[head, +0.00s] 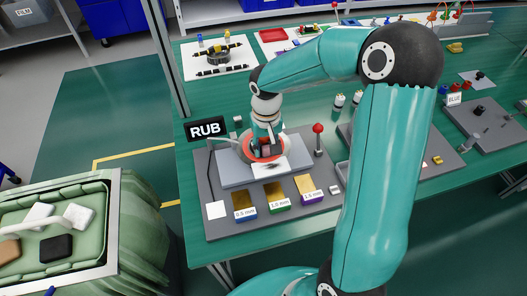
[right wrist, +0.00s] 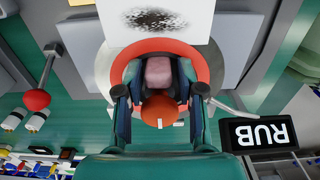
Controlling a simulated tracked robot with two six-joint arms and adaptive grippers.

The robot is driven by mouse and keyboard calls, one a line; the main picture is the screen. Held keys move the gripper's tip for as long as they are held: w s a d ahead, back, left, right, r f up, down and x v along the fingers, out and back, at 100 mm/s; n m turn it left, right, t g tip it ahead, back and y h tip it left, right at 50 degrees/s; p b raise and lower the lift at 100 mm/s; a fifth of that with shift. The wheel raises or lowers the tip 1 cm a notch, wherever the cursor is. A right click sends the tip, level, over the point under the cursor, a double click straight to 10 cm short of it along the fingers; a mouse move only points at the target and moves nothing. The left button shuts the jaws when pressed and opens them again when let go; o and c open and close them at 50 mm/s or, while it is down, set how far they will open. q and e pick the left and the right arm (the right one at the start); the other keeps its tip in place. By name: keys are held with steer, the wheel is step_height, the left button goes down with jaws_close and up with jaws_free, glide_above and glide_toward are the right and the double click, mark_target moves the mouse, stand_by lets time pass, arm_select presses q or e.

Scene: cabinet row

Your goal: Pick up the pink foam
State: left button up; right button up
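The pink foam (right wrist: 158,72) is a small block in the right wrist view, inside a round red-orange rim (right wrist: 205,75). My right gripper (right wrist: 159,80) is over it, with one dark finger on each side of the block. The fingers look very close to its sides, but I cannot tell whether they press on it. In the head view the right gripper (head: 267,150) points down into the red rim on the grey station, and the fingers mostly hide the foam. My left gripper is not in view.
A white sheet with a dark smudge (right wrist: 150,20) lies beside the rim. A red-knobbed lever (head: 318,130), a RUB sign (head: 207,129) and several labelled blocks surround the station. A green-lined container (head: 98,188) with small blocks stands at left.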

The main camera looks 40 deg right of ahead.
steer(key=c, duration=0.3)
steer(key=shift+r, duration=0.1)
steer(key=shift+c, duration=0.2)
